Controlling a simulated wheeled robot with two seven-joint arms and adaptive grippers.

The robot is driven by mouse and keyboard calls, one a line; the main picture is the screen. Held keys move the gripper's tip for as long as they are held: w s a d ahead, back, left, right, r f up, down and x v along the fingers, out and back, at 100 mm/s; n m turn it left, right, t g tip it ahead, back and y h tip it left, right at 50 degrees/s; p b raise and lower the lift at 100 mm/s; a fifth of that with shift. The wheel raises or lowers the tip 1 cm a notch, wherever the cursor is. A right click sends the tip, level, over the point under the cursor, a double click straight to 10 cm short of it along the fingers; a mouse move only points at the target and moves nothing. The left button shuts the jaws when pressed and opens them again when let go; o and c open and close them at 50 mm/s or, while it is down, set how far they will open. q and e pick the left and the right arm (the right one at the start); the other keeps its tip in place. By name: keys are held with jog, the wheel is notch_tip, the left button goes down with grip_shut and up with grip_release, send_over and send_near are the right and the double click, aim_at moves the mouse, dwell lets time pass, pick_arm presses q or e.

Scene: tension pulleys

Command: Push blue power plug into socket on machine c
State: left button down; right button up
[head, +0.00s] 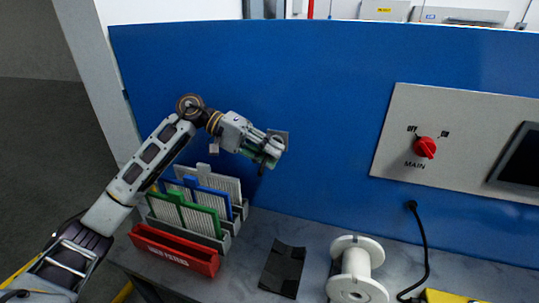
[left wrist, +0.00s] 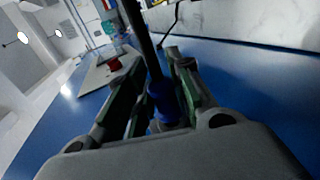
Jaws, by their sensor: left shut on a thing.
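My left gripper (head: 270,154) is at the blue machine panel (head: 330,90) in the head view, just in front of a small grey socket plate (head: 279,137). In the left wrist view the left gripper (left wrist: 160,90) is shut on the blue power plug (left wrist: 163,104), with its black cable (left wrist: 141,35) running away from it between the fingers. The gripper mostly hides the socket plate and the plug in the head view. I cannot tell whether the plug touches or is inside the socket. No label for machine c is readable. My right gripper is not in view.
Below the arm stand green, blue and grey slotted panels (head: 195,210) and a red bin (head: 175,250). A black flat piece (head: 283,270) and a white spool (head: 356,270) lie on the bench. A red MAIN knob (head: 425,147) and a black cable (head: 424,245) are at the right.

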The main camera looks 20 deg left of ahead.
pick_arm(q)
jog(key=shift+b, duration=1)
dwell(1.0)
jog(key=shift+w, duration=0.6)
dwell(0.8)
jog(key=c, duration=1.2)
grip_release()
jog(key=shift+a, duration=0.15)
jog(key=v, duration=1.1)
jog(key=shift+a+r, duration=0.25)
jog(key=shift+a, duration=0.1)
notch_tip(320, 180, up, 9)
jog(key=p, duration=0.9)
jog(key=shift+r+p, duration=0.45)
jog(key=shift+r, duration=0.05)
